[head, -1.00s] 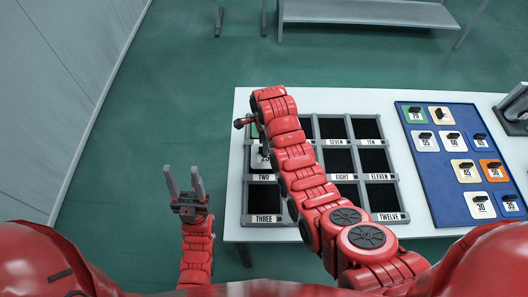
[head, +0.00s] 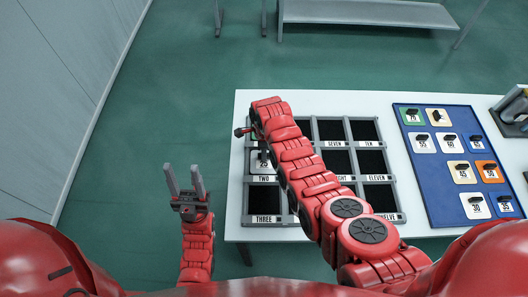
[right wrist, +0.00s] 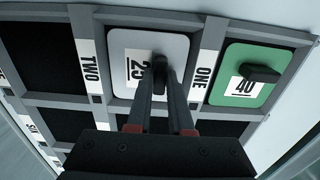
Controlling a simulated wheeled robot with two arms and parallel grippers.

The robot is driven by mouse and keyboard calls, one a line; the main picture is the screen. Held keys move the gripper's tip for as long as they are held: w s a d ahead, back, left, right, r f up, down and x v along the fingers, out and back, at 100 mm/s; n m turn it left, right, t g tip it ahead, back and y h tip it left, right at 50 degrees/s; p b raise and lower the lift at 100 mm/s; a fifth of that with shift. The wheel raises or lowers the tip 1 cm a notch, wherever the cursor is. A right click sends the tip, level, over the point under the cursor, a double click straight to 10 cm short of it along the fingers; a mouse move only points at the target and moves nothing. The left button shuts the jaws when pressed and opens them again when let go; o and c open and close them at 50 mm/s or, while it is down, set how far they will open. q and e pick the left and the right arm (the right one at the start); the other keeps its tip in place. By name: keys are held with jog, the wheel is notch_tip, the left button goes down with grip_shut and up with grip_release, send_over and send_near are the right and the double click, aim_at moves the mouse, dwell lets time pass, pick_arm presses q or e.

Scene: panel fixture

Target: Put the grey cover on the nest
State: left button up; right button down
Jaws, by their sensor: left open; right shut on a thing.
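The grey cover (right wrist: 128,46), a light square plate marked 25 with a black knob, is in or just over the rack compartment labelled TWO. It partly shows in the head view (head: 254,163). I cannot tell whether it sits fully down. My right gripper (right wrist: 160,76) is shut on its knob; in the head view my own arm hides the fingers. The grey-framed rack (head: 247,204) has black compartments with number-word labels. A green cover (right wrist: 236,90) marked 40 lies in compartment ONE. My left gripper (head: 186,182) is open and empty, left of the table.
A blue board (head: 431,196) with several coloured, numbered covers lies right of the rack. A dark fixture (head: 515,110) stands at the table's right edge. The white table (head: 300,98) has a narrow clear strip behind the rack. A grey bench (head: 365,13) stands far behind.

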jog(key=c, duration=0.8)
grip_release()
